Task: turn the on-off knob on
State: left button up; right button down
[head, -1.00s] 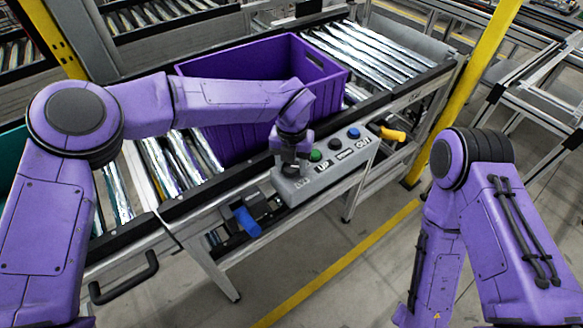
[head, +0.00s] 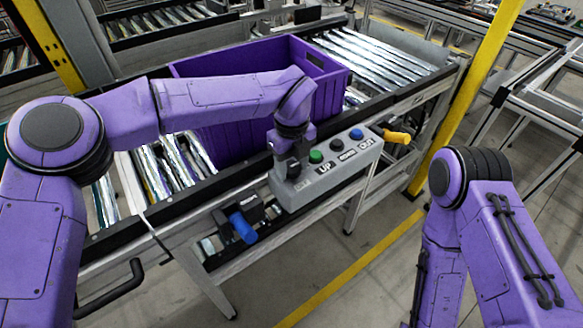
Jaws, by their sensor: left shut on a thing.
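A grey control box (head: 325,176) is fixed to the front rail of the conveyor. It carries a green button (head: 316,156), a black button (head: 337,145) and a blue button (head: 356,134), with labels in front of them. My left gripper (head: 292,172) points down at the left end of the box and is shut on the on-off knob, which the fingers hide. The knob's angle cannot be seen. My right arm is at the right, and its gripper is out of the picture.
A purple crate (head: 327,92) sits on the roller conveyor (head: 385,62) just behind the box. A blue handle (head: 243,228) juts out below the front rail, and a yellow handle (head: 397,137) is right of the box. A yellow post (head: 463,95) stands at the right.

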aim_at(292, 167)
pick_arm(q)
jog(key=shift+n, duration=0.3)
dwell(0.4)
jog(key=o, duration=1)
jog(key=shift+o, duration=0.2)
notch_tip(292, 167, up, 11)
jog(key=b, duration=0.1)
jog(key=shift+f, duration=0.15)
jog(key=shift+f, duration=0.1)
